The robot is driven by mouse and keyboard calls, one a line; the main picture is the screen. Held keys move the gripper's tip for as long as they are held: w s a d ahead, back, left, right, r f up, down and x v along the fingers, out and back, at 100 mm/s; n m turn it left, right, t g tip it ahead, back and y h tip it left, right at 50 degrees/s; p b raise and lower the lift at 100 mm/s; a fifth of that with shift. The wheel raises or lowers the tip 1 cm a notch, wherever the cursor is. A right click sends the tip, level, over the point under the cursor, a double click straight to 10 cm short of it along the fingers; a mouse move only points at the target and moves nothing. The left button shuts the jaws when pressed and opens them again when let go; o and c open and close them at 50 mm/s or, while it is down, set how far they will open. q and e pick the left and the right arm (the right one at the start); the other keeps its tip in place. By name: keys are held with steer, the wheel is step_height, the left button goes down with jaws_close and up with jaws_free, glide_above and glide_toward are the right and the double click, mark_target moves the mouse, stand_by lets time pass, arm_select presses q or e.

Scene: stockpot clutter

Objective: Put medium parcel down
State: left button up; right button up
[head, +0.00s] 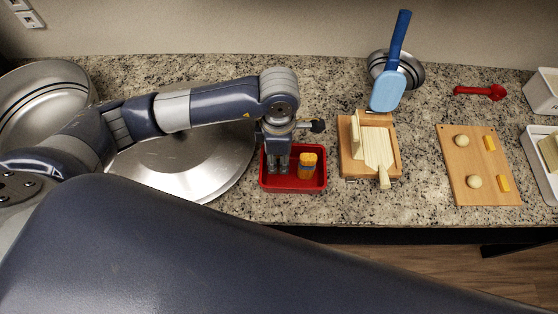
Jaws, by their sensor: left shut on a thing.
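My left gripper (278,168) points down over the left part of a small red tray (294,189). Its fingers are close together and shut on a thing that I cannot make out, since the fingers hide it. An orange and yellow upright piece (308,166) is in the tray, just right of the fingers. I cannot tell whether it touches them. No thing can be clearly made out as the medium parcel. My right gripper is not in view.
A large steel lid or pan (205,165) lies left of the tray. A wooden board with a pale paddle (377,150) stands close on its right. Farther right are a board with dough balls (450,170), a red scoop (480,91) and white containers (543,92). A blue spatula (388,90) leans in a steel bowl.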

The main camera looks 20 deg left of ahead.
mark_target(279, 164)
arm_select(q)
step_height(279, 164, down, 2)
steer(key=shift+w+f+p, duration=0.1)
steer(key=shift+f+p, duration=0.05)
steer(key=shift+p, duration=0.2)
steer(key=shift+f, duration=0.8)
steer(key=o, duration=1.1)
steer(key=shift+o, duration=0.2)
steer(key=shift+r, duration=0.3)
step_height(279, 164, up, 11)
steer(key=b, duration=0.3)
steer(key=shift+f, duration=0.2)
steer(key=shift+r, duration=0.6)
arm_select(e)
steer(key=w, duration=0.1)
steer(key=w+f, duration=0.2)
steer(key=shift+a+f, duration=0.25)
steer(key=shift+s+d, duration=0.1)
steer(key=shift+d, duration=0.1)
